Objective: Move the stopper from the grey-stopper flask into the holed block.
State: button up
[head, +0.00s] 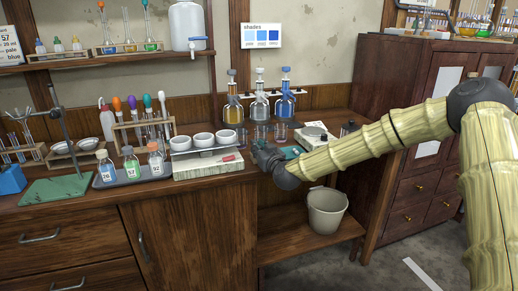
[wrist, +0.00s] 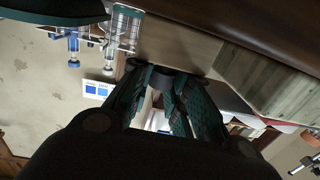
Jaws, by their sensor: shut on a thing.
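Three stoppered flasks stand at the back of the bench: a yellow one (head: 233,111), a clear one with a pale grey top (head: 259,106) and a blue one (head: 286,103). In the wrist view the clear flask (wrist: 109,50) and the blue flask (wrist: 72,45) appear upside down at the upper left. My gripper (head: 259,149) is in front of the flasks, low over the bench near its front edge. In the wrist view its fingers (wrist: 165,78) are closed around a small dark grey round thing; I cannot tell whether it is a stopper. I cannot make out the holed block.
Beakers (head: 281,131) stand behind my gripper. A white stand with three bowls (head: 203,140) is close on its left, and a balance-like device (head: 314,133) is on its right. A bottle tray (head: 133,178) is farther left. A bucket (head: 327,211) stands on the low shelf.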

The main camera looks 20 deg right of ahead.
jog(key=shift+s+f, duration=0.15)
jog(key=shift+f, duration=0.4)
jog(key=o, duration=0.7)
jog(key=shift+f, duration=0.1)
jog(key=shift+o, duration=0.2)
jog(key=shift+f, duration=0.1)
jog(key=shift+s+a+f, duration=0.1)
jog(key=shift+d+r+p, duration=0.2)
jog(key=shift+r+p, duration=0.6)
jog(key=shift+r, duration=0.55)
jog(key=shift+w+a+r+p, duration=0.15)
jog(key=shift+r+p, duration=0.4)
jog(key=shift+r, duration=0.55)
jog(key=shift+w+d+r+p, duration=0.1)
jog(key=shift+r+p, duration=0.45)
jog(key=shift+r, duration=0.5)
